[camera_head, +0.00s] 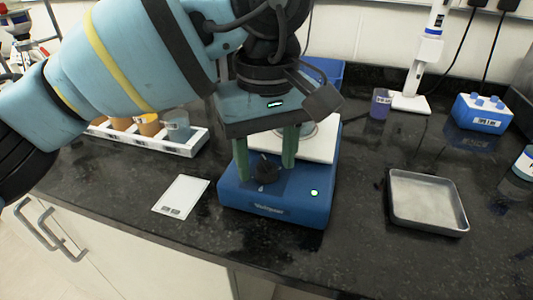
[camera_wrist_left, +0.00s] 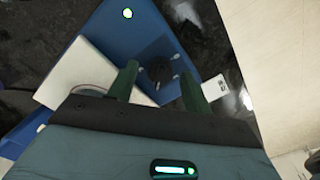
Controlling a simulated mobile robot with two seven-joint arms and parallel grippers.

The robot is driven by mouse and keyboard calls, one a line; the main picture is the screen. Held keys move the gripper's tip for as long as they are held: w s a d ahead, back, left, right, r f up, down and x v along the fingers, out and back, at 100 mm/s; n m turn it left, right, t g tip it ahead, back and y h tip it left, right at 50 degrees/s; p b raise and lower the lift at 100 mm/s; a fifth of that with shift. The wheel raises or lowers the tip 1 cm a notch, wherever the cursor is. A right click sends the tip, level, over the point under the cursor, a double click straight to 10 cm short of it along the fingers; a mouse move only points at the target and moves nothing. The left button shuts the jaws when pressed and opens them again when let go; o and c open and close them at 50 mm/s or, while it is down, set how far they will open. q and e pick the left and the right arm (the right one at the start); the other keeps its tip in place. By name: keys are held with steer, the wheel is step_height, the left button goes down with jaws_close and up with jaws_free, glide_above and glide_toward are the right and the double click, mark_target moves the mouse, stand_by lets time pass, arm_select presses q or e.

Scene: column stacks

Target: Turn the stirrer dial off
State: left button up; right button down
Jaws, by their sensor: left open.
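The blue stirrer (camera_head: 275,208) stands on the black bench, with a white top plate (camera_head: 322,145) and a lit green light on its front right. Its black dial (camera_head: 264,168) sits on the front panel and also shows in the left wrist view (camera_wrist_left: 158,70). My left gripper (camera_head: 264,172) comes down from above with its two green fingers apart, one on each side of the dial. In the left wrist view the open fingers (camera_wrist_left: 160,85) point toward the dial. I cannot tell whether they touch it. My right gripper is not in view.
A white card (camera_head: 181,195) lies left of the stirrer, near the front edge. A white rack (camera_head: 170,144) with several cups stands behind it. A grey metal tray (camera_head: 427,202) lies to the right. A purple cup (camera_head: 380,104) and a blue block (camera_head: 481,115) stand at the back right.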

arm_select(q)
steer(key=c, duration=1)
